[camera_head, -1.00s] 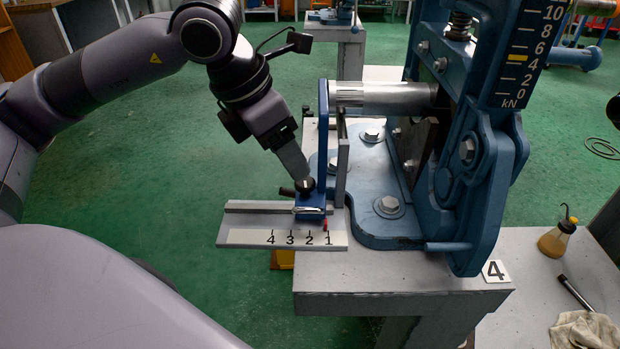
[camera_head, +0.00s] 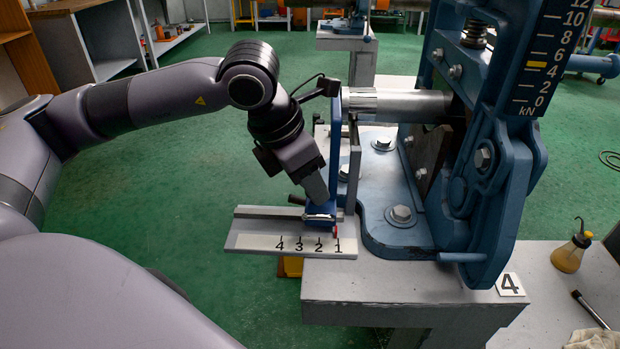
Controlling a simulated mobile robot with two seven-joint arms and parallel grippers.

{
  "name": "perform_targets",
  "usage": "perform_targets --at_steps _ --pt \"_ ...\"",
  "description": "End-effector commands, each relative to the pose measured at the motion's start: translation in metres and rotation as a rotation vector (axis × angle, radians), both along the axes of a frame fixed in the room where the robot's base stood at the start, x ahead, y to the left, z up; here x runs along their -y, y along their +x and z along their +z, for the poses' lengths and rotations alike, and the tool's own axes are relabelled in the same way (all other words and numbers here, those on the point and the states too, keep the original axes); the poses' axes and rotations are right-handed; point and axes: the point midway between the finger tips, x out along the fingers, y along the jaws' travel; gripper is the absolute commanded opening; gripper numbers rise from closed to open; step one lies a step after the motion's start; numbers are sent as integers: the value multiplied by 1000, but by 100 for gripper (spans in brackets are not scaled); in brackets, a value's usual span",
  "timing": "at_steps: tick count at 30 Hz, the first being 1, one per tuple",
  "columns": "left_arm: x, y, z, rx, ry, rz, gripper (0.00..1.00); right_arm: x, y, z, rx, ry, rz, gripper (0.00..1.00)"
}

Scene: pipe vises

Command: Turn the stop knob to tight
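The blue stop (camera_head: 321,213) sits on a grey rail with a white scale plate (camera_head: 290,243) numbered 4 to 1. Its upright blue plate stands at the near end of a steel pipe (camera_head: 400,104). A red pointer shows near the 1 mark. My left gripper (camera_head: 319,196) points down over the top of the stop, at the stop knob. Its fingers hide most of the knob, and only a short dark handle (camera_head: 296,199) sticks out to the left. I cannot tell whether the fingers are closed on it. My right gripper is not in view.
The blue vise (camera_head: 480,180) with a kN scale (camera_head: 545,60) stands right of the stop on a grey bench (camera_head: 400,287) marked 4. An oil bottle (camera_head: 571,249) stands on a side table. Green floor is clear on the left.

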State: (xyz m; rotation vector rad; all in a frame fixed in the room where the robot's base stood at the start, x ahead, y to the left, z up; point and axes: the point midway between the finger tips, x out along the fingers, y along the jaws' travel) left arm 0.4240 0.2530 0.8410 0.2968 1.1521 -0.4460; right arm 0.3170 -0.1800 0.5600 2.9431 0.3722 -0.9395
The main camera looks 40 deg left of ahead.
Motion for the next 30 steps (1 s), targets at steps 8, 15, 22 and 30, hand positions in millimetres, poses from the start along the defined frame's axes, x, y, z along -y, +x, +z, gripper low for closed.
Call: perform_targets --at_steps 8,15,22,30 --pt "-1 1 -1 -1 0 -103 5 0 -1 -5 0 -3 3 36" --pt "-1 1 1 2 1 -139 5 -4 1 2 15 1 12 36" --pt "-1 1 1 2 1 -139 58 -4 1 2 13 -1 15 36" --pt "-1 1 1 2 1 -138 61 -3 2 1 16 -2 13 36"
